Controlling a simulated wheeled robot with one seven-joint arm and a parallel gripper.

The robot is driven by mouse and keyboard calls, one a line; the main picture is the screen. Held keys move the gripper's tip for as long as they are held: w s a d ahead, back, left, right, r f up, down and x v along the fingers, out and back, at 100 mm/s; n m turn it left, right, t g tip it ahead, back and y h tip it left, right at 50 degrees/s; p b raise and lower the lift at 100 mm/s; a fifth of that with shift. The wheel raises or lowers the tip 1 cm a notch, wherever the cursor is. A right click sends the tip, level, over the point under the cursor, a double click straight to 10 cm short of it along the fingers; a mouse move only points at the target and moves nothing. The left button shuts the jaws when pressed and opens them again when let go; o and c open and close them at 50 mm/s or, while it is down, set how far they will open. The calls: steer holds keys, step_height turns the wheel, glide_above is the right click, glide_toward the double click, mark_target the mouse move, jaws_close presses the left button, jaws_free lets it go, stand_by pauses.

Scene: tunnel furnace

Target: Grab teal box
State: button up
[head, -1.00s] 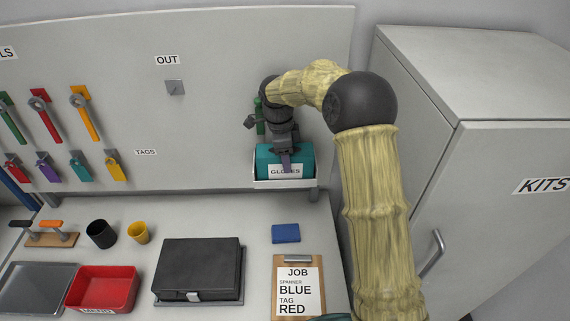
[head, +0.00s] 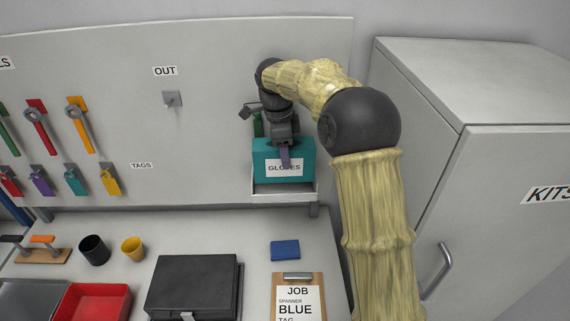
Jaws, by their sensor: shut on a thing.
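The teal box (head: 263,160) with a white GLOVES label is in the upper middle of the head view, at the right end of the wall panel. My gripper (head: 285,160) comes down on it from above and is shut on it. One finger shows in front of the box, over the label; the other finger is hidden. The box is raised above the front lip of the white wall tray (head: 283,196), and I can see into the tray beneath it. Whether the box's back edge still touches the tray I cannot tell.
A green bottle-like thing (head: 258,125) is behind my gripper. The grey KITS cabinet (head: 500,210) stands close on the right. Below on the bench are a blue block (head: 285,250), a clipboard (head: 298,278), a black case (head: 190,284) and a red bin (head: 92,303).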

steer(key=s+b, duration=0.7)
steer(key=s, duration=1.2)
steer(key=shift+s+r+b, duration=0.2)
steer(key=shift+s+b, duration=0.1)
steer(key=shift+b, duration=0.1)
steer(key=shift+d, duration=0.1)
